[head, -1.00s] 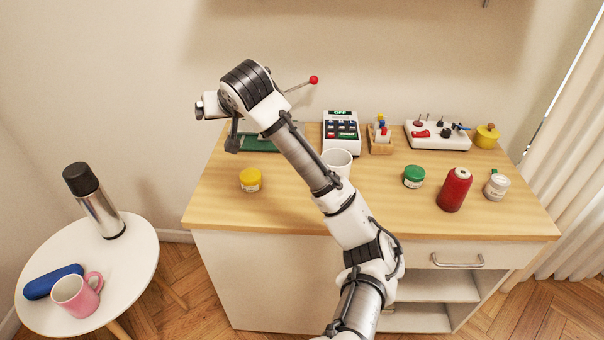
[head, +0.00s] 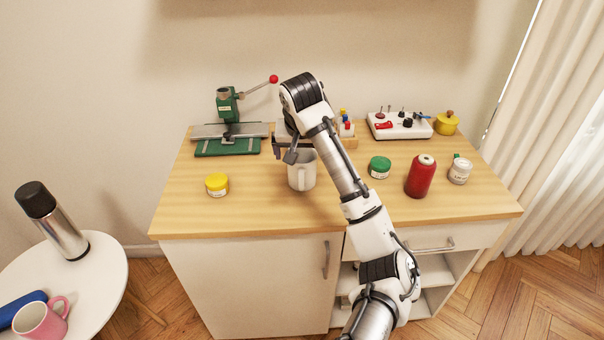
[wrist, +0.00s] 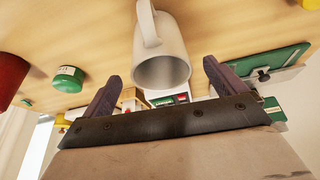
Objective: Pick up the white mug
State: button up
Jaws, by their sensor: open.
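The white mug (head: 302,175) stands upright on the wooden worktop, its handle toward the front. In the wrist view the mug (wrist: 163,55) shows its open rim, with the handle at its upper left. My gripper (head: 284,152) is open and empty, just behind and to the left of the mug near rim height. In the wrist view the two dark fingers of my gripper (wrist: 160,78) are spread wide, one on each side of the mug's rim. The mug appears beyond the fingertips; contact cannot be made out.
A green press (head: 227,110) is behind left. My arm partly hides a control box behind the mug.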

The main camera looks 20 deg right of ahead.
aim_at(302, 162)
jog(key=shift+p+x, duration=0.7)
jog(key=shift+x, duration=2.05)
jog(key=shift+r, duration=0.1)
jog(key=c, duration=1.3)
jog(key=shift+o, duration=0.2)
